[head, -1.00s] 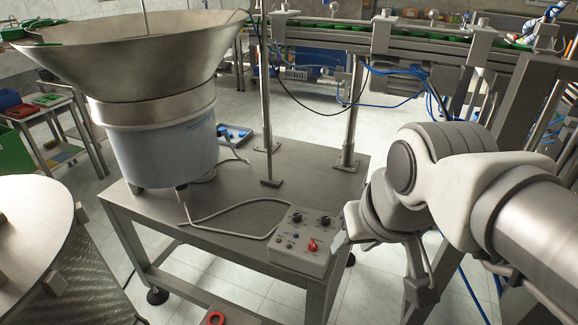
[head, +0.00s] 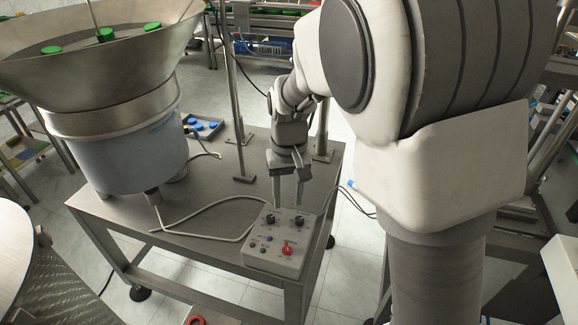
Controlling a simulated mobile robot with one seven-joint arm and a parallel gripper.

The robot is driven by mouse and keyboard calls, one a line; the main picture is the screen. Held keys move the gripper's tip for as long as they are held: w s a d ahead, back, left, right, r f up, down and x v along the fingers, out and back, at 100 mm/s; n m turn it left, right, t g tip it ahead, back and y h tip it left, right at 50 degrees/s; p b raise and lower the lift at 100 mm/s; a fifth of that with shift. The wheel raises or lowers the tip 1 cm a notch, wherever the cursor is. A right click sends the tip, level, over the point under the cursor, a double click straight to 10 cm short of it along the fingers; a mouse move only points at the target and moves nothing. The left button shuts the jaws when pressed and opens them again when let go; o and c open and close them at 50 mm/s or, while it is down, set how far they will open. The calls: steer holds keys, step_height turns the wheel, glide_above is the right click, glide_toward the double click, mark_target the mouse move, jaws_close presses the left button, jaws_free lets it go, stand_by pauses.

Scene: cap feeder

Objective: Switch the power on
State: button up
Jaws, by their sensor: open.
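A grey control box (head: 258,257) sits on the front right corner of the metal table. On its top are two black knobs, a red rotary switch (head: 287,248) and several small buttons or lamps. The labels are too small to read. My gripper (head: 289,206) points down, open and empty, with its fingertips by the black knobs at the back of the box. I cannot tell if the fingertips touch the knobs. The red switch is in front of the fingers and in plain view.
A feeder bowl (head: 110,85) with green caps stands on the table (head: 205,258) at left. A pale cable (head: 195,233) runs from it to the box. Metal posts (head: 240,120) rise behind my gripper. A tray (head: 205,130) with blue caps lies behind the bowl.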

mark_target(287, 246)
steer(key=f+b, duration=0.1)
steer(key=f, duration=1.1)
steer(key=f+b, duration=0.1)
steer(key=f, duration=0.5)
steer(key=shift+w+a+f+b, duration=0.1)
steer(key=shift+w+f+b, duration=0.1)
steer(key=shift+w+b, duration=0.2)
jaws_close()
